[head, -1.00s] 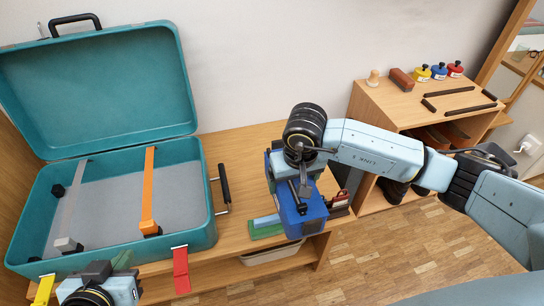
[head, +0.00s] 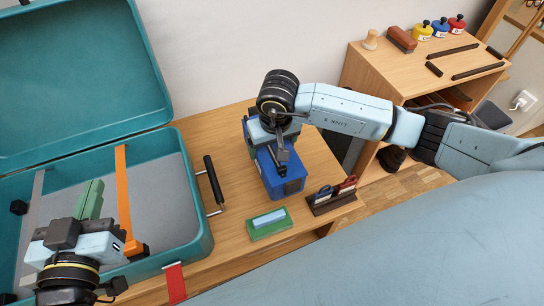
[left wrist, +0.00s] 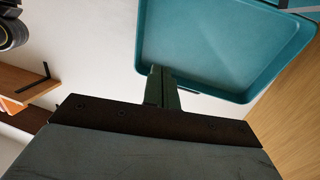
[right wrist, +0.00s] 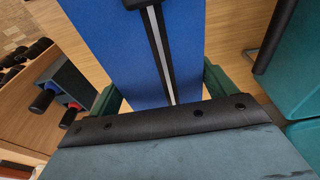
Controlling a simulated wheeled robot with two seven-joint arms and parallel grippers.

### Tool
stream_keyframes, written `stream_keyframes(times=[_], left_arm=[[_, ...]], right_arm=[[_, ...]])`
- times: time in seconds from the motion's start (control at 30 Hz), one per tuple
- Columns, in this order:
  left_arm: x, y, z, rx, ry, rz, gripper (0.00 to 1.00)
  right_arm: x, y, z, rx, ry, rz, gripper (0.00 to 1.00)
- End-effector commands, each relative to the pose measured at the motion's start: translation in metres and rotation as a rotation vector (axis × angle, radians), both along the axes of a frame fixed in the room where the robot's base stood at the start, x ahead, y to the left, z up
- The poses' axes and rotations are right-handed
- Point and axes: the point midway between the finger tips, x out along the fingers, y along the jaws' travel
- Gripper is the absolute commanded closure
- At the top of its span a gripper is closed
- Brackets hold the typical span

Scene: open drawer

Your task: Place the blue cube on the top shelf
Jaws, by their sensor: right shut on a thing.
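The blue cube (head: 288,182) looks like a tall blue box with a dark strap or handle across it. In the head view it is over the wooden bench, behind the green block. My right gripper (head: 272,145) is shut on it from above. The right wrist view shows the blue face (right wrist: 135,50) between the green fingers. I cannot tell whether its underside touches the bench. My left gripper (head: 90,198) is over the open teal suitcase. Its green fingers (left wrist: 163,88) are together and empty. The top shelf (head: 385,72) is the top of the wooden unit at right.
The top shelf holds a wooden knob (head: 371,40), a brown brush (head: 401,40), several small coloured jars (head: 440,28) and dark bars, with bare wood at front left. On the bench are the teal suitcase (head: 190,190), a green block (head: 268,222) and a dark holder (head: 332,196).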

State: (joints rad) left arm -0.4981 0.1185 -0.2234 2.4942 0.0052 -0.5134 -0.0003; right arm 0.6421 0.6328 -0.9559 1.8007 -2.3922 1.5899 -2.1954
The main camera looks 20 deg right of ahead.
Motion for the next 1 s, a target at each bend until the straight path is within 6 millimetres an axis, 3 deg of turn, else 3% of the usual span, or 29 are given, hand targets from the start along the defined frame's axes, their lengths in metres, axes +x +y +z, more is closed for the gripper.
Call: stream_keyframes(times=[0.27, 0.63, 1.0], left_arm=[[0.001, -0.005, 0.021, -0.037, -0.124, -0.009, 1.00], [-0.008, -0.011, 0.071, -0.134, -0.431, -0.030, 1.00], [-0.011, -0.012, 0.079, -0.147, -0.469, -0.031, 1.00]], right_arm=[[0.001, 0.000, -0.012, 0.002, -0.002, 0.000, 0.48], [0.001, 0.000, -0.044, 0.001, -0.002, 0.000, 0.48], [0.001, 0.000, -0.046, 0.001, -0.002, 0.000, 0.48]])
